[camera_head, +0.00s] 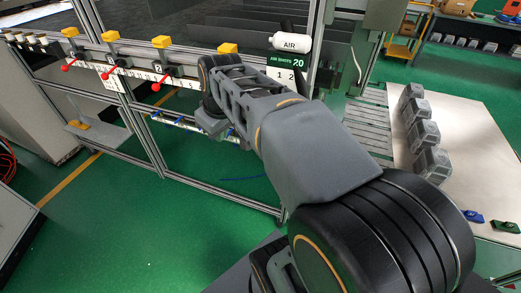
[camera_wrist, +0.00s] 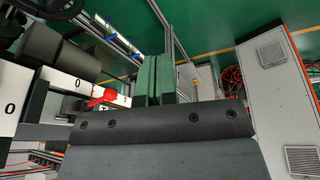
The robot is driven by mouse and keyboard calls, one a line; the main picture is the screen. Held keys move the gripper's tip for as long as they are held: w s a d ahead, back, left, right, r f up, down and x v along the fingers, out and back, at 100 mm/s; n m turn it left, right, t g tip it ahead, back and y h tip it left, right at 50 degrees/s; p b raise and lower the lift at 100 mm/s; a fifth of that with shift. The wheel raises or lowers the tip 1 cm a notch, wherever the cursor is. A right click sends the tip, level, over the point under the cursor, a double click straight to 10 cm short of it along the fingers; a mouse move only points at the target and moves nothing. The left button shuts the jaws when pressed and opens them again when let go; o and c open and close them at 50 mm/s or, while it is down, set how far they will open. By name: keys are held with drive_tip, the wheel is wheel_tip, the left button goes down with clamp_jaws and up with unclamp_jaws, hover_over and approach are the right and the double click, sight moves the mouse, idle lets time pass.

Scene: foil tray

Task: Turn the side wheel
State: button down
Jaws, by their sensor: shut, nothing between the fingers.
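The dark round rim of a wheel (camera_wrist: 52,6) shows at the top left corner of the wrist view, cut off by the frame edge. I take it for the side wheel; in the head view I cannot make it out, and my arm covers part of the machine there. My gripper (camera_wrist: 154,62) shows in the wrist view as two greenish fingers pressed together, with nothing between them. The fingers are to the right of the wheel and apart from it. In the head view my wrist hides the fingers.
Red levers (camera_head: 110,71) and yellow blocks (camera_head: 161,41) line the machine's rail. A white AIR cylinder (camera_head: 291,42) and a green sign (camera_head: 286,73) stand behind my arm. Grey castings (camera_head: 423,134) sit on a pale table (camera_head: 465,150) at right. Green floor (camera_head: 140,220) is open at left.

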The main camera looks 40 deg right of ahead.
drive_tip(key=w+d+f+n+g+y+b, duration=0.1)
drive_tip(key=w+d+f+n+b, duration=0.15)
drive_tip(key=d, duration=0.55)
drive_tip(key=w+d+f+n+b, duration=0.1)
drive_tip(key=w+d+f+b, duration=0.2)
drive_tip(key=d, duration=0.4)
drive_tip(key=s+d+x, duration=0.1)
drive_tip(key=x, duration=1.1)
drive_tip(key=shift+f+b, duration=0.35)
drive_tip(key=shift+f, duration=0.05)
drive_tip(key=shift+s, duration=0.1)
